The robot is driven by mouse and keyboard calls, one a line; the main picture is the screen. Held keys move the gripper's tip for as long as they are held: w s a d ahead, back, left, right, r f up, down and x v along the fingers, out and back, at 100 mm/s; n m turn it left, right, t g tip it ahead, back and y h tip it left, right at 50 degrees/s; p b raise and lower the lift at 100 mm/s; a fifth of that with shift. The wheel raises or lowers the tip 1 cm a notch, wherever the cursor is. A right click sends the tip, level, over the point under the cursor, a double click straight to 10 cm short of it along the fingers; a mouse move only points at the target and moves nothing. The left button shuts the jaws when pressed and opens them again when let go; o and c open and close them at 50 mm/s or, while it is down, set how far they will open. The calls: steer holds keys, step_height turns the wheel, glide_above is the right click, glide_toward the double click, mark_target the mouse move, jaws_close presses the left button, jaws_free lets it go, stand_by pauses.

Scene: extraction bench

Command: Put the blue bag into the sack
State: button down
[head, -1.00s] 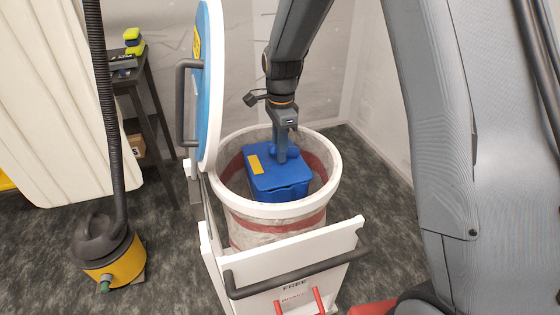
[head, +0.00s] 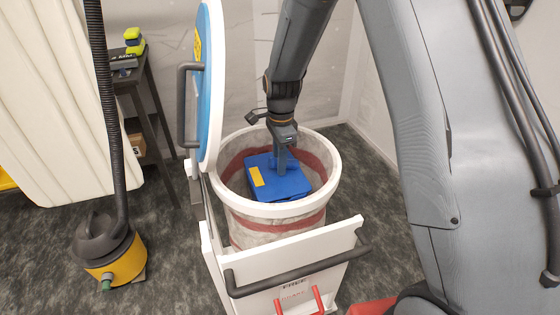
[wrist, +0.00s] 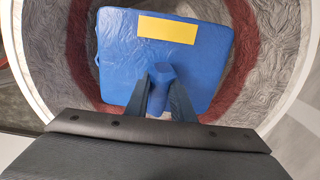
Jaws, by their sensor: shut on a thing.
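The blue bag (head: 282,184) has a yellow label and is inside the mouth of the sack, a little below its rim. The sack (head: 262,223) is pale grey with red bands and hangs open in a round white rim. In the wrist view the blue bag (wrist: 120,62) is seen from above, with the crinkled sack lining (wrist: 270,40) around it. My gripper (head: 283,165) is shut on the knob on top of the bag. In the wrist view my gripper (wrist: 160,90) has a finger on each side of that knob. The bag's underside is hidden.
A blue and white lid (head: 209,85) stands upright at the sack's left. A white cart panel (head: 290,265) with a dark handle is in front. A yellow vacuum (head: 115,260) and a dark shelf (head: 150,110) are at left.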

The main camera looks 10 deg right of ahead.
steer(key=shift+f, duration=0.1)
steer(key=c, duration=1.5)
jaws_free()
steer(key=shift+c, duration=0.2)
step_height(320, 180, up, 12)
steer(key=b, duration=0.3)
steer(key=s+d+f+n, duration=0.2)
steer(key=s+d+n, duration=0.1)
steer(key=s+n, duration=0.2)
steer(key=s+d+f+n, duration=0.2)
steer(key=s+d+n, duration=0.2)
steer(key=s, duration=0.5)
steer(key=s+d+f+n+t, duration=0.1)
steer(key=s+d+n, duration=0.2)
steer(key=s+n, duration=0.3)
steer(key=shift+s+d+f+n, duration=0.3)
steer(key=shift+s+f+n, duration=0.1)
steer(key=shift+s, duration=0.7)
